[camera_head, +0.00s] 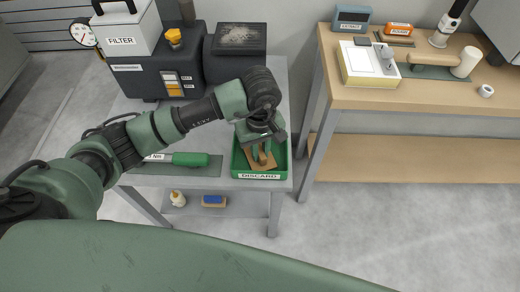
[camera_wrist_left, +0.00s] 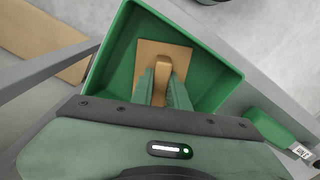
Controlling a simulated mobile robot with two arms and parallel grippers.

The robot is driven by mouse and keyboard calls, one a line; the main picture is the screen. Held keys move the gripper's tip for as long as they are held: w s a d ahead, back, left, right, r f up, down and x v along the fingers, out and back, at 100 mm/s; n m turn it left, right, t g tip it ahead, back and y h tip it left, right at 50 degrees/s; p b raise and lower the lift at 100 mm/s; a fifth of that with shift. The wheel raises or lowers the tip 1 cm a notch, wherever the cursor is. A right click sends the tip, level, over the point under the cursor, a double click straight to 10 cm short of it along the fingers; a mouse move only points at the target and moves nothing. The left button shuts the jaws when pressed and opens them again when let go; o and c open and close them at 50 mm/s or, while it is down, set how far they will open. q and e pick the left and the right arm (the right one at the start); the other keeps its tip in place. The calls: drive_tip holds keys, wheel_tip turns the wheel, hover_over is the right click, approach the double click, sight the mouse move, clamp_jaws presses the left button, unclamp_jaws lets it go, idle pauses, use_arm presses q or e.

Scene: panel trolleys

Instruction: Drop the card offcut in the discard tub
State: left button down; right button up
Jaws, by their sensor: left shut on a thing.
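The discard tub (camera_head: 281,150) is a green open tub with a white DISCARD label at the right front of the grey trolley. It also shows in the left wrist view (camera_wrist_left: 214,65). My left gripper (camera_head: 262,155) points down into the tub from above. It is shut on the card offcut (camera_head: 265,166), a tan square piece with a raised grip block. In the left wrist view the card offcut (camera_wrist_left: 181,53) lies within the tub's walls; whether it touches the floor I cannot tell. My right gripper is not in view.
A green-handled tool (camera_head: 190,159) lies on a mat left of the tub. Dark machine boxes (camera_head: 150,75) stand behind. A wooden bench (camera_head: 350,100) with several items is at the right, with clear floor in front.

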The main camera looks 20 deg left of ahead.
sight(260, 151)
use_arm(q)
drive_tip(key=shift+f, duration=0.15)
drive_tip(key=c, duration=1.4)
unclamp_jaws()
drive_tip(key=shift+r, duration=0.25)
drive_tip(key=shift+r+p, duration=2.85)
drive_tip(key=shift+r, duration=3.05)
